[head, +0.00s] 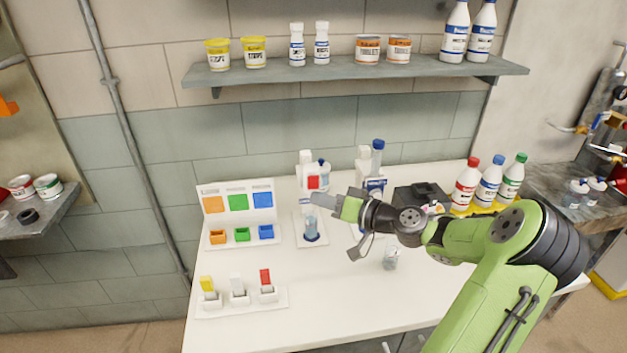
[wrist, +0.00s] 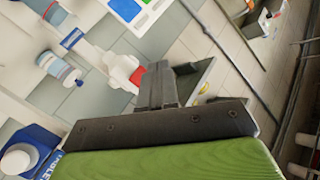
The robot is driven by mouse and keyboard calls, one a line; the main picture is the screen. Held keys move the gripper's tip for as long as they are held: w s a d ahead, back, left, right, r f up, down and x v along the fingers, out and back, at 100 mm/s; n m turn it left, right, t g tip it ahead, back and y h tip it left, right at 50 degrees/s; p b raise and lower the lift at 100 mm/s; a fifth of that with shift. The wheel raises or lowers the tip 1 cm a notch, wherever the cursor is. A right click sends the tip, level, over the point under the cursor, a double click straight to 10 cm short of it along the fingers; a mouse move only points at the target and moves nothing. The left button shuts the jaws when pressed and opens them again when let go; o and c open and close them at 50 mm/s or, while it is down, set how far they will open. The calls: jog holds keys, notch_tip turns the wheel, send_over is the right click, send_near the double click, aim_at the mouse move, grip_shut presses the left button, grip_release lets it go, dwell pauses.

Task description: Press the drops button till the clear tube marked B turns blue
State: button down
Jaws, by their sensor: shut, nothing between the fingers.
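A white dispenser (head: 305,160) with a red button (head: 313,182) stands at the back of the white table. The button also shows in the wrist view (wrist: 137,76). A clear tube (head: 311,230) with blue at its lower part stands below it; its marking is too small to read. My gripper (head: 322,200) is shut and empty, its tips just below and in front of the button. In the wrist view the shut fingers (wrist: 156,72) overlap the button's edge; I cannot tell if they touch it. My fingers partly hide the dispenser's lower part.
A second dispenser (head: 364,160) with a blue-capped bottle (head: 377,158) stands to the right. A clear glass (head: 390,258) is under my arm. Colour trays (head: 238,233) and flip switches (head: 240,297) are at left. Capped bottles (head: 489,182) stand at right. The front middle of the table is clear.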

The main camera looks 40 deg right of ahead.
jog(key=shift+w+d, duration=0.25)
jog(key=shift+w, duration=0.25)
jog(key=shift+w+d, duration=0.25)
jog(key=shift+w, duration=0.25)
dwell(1.2)
jog(key=shift+w+d, duration=0.15)
jog(key=shift+w, duration=0.25)
jog(key=shift+w+d, duration=0.25)
jog(key=shift+w, duration=0.15)
dwell(0.7)
jog(key=shift+s+a, duration=0.45)
jog(key=shift+s, duration=0.35)
jog(key=shift+s+f+b, duration=0.1)
jog(key=shift+b, duration=0.2)
